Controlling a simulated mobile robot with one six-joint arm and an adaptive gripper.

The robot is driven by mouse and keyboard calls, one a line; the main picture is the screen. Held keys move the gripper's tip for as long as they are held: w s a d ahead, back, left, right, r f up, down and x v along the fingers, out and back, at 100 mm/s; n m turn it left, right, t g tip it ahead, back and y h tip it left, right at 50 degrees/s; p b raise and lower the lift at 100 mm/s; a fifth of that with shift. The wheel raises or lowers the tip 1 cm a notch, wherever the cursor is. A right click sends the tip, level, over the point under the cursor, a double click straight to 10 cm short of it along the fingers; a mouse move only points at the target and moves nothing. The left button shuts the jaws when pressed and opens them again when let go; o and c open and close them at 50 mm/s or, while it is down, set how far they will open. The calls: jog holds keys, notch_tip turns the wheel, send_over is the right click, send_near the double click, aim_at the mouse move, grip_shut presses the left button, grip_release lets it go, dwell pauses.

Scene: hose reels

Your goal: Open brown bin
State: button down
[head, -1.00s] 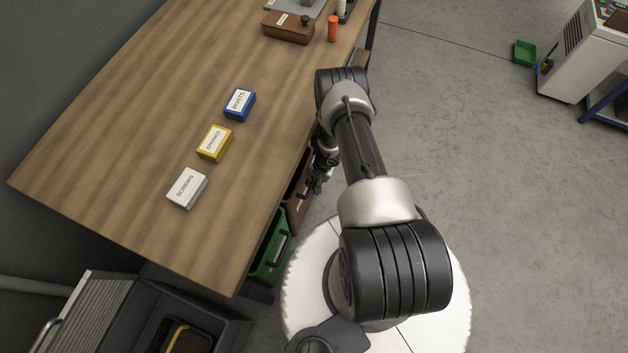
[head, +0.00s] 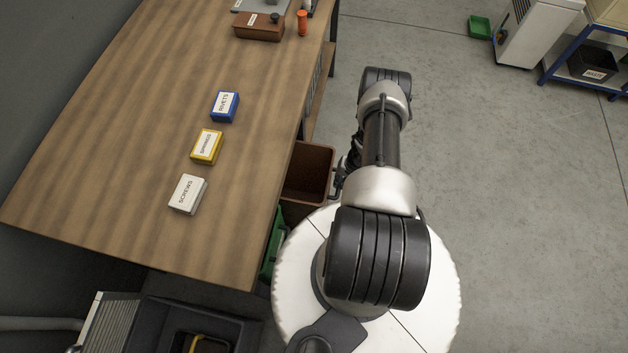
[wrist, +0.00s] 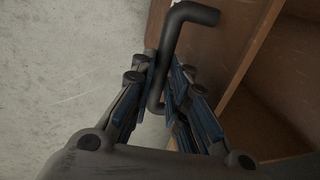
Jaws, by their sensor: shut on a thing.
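The brown bin (head: 309,173) stands under the table's right edge in the head view, pulled out so that its open, empty-looking inside shows. In the wrist view its brown front (wrist: 215,32) is close, with a dark bent bar handle (wrist: 190,14) on it. My gripper (wrist: 165,92) is shut on this handle, with the fingers on both sides of the bar. In the head view my gripper is mostly hidden behind my arm, at the right side of the bin.
A green bin (head: 272,245) sits under the table beside the brown one. The wooden table (head: 130,130) carries white, yellow and blue labelled boxes. Clear grey floor (head: 480,190) lies to the right; a small green tray (head: 480,27) rests farther off.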

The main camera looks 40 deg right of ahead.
jog(key=s+d, duration=0.5)
jog(key=s, duration=0.2)
jog(key=shift+s+d+b, duration=0.15)
jog(key=shift+d+b, duration=0.2)
jog(key=c, duration=1.6)
grip_release()
jog(key=shift+o, duration=0.2)
notch_tip(320, 180, up, 12)
jog(key=s+d, duration=0.1)
jog(key=shift+s+d, duration=0.2)
jog(key=shift+s, duration=0.15)
jog(key=shift+f, duration=0.1)
